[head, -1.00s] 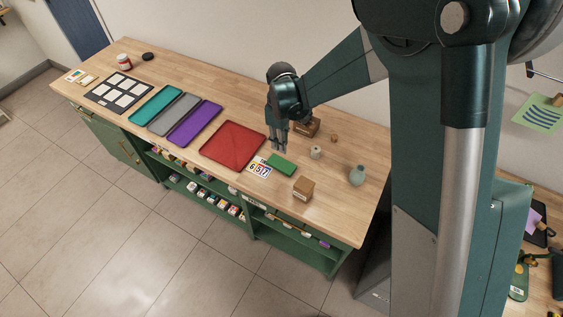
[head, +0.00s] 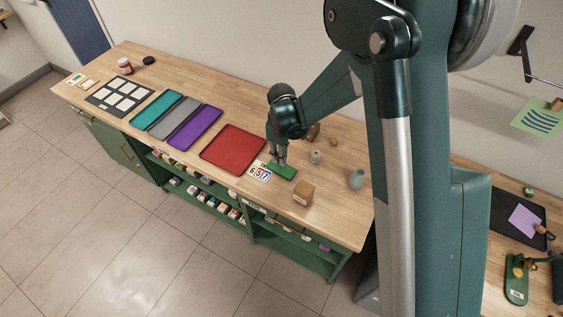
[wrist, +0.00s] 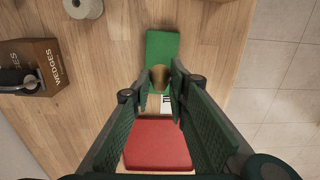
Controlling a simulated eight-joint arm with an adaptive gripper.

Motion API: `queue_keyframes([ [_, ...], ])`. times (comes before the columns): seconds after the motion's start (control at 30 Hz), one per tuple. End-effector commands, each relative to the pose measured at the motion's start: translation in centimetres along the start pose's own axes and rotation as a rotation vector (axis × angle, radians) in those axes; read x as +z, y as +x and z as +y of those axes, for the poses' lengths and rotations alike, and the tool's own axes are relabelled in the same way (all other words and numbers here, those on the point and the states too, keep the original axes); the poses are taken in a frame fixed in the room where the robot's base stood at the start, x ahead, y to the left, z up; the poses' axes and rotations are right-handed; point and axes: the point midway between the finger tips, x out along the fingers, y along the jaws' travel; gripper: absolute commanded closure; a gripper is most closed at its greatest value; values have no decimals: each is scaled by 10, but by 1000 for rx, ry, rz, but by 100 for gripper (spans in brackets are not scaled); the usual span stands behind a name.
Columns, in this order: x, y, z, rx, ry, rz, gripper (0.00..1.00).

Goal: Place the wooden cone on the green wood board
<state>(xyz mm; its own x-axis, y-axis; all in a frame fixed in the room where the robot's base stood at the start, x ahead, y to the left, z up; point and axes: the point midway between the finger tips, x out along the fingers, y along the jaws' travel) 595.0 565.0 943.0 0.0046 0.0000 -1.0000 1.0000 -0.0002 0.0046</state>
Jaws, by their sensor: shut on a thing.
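The green wood board (head: 283,172) lies flat on the wooden bench, right of the red tray. It also shows in the wrist view (wrist: 161,47). My gripper (head: 279,162) points down over the board's left part. In the wrist view my gripper (wrist: 160,78) is shut on the wooden cone (wrist: 159,77), a small brown rounded piece between the fingertips. The cone appears over the near end of the board; I cannot tell whether it touches it. The cone is too small and hidden to make out in the head view.
The red tray (head: 232,150) and a numbered card (head: 260,171) lie beside the board. A cardboard box (head: 303,194), twine roll (head: 316,156) and vase (head: 356,179) stand to the right. A wedges box (wrist: 41,66) stands behind. Bare bench lies between them.

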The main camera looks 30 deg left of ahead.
Motion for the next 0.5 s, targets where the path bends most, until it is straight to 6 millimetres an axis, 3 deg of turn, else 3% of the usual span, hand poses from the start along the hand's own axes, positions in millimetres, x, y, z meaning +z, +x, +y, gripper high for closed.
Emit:
queue_keyframes([
  [0.5,0,39,0,0,0,0,88],
])
